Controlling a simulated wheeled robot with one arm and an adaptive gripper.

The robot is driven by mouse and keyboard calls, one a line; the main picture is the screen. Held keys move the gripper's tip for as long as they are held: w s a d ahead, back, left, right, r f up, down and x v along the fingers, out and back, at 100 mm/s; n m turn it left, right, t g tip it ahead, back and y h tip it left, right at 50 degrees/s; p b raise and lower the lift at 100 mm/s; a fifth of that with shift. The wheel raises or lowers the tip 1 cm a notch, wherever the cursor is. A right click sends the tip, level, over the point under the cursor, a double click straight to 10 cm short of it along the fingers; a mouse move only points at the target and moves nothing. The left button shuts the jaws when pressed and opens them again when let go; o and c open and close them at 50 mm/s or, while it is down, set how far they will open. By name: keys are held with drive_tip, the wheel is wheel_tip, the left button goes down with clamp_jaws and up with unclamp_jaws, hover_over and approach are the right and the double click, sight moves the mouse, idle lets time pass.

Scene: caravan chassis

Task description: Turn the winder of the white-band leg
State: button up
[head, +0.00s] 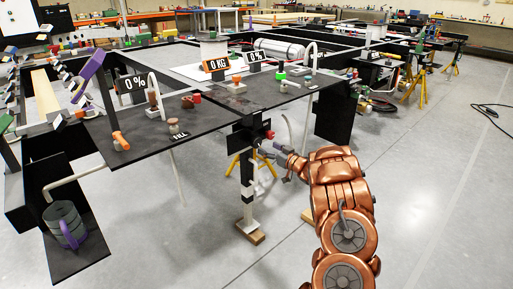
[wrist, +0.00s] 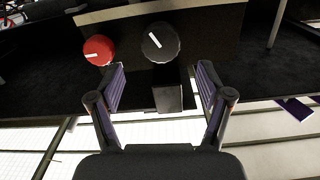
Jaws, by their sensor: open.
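The white-band leg (head: 248,192) stands upright below the front corner of the dark chassis deck, with a pale band and its foot on a wooden block. In the wrist view a round black knob (wrist: 160,43) with a white mark faces me, and a red knob (wrist: 98,50) with a white mark sits left of it. I cannot tell for sure which is the winder. My gripper (wrist: 162,78) is open and empty, its fingers apart below the black knob. In the head view my gripper (head: 276,150) is just right of the leg's top.
The dark deck (head: 215,125) above carries small fittings and signs reading 0 KG (head: 215,65) and 0 % (head: 255,57). A grey cylinder (head: 64,224) sits on a low shelf at the left. Yellow stands (head: 416,88) are at the right. The floor at right is mostly clear.

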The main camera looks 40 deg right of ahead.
sight(258, 143)
drive_tip(key=shift+w+f+b, duration=0.1)
drive_tip(key=shift+w+b, duration=0.45)
drive_tip(key=shift+w, duration=3.25)
drive_tip(key=shift+c, duration=0.3)
drive_tip(key=c, duration=1.1)
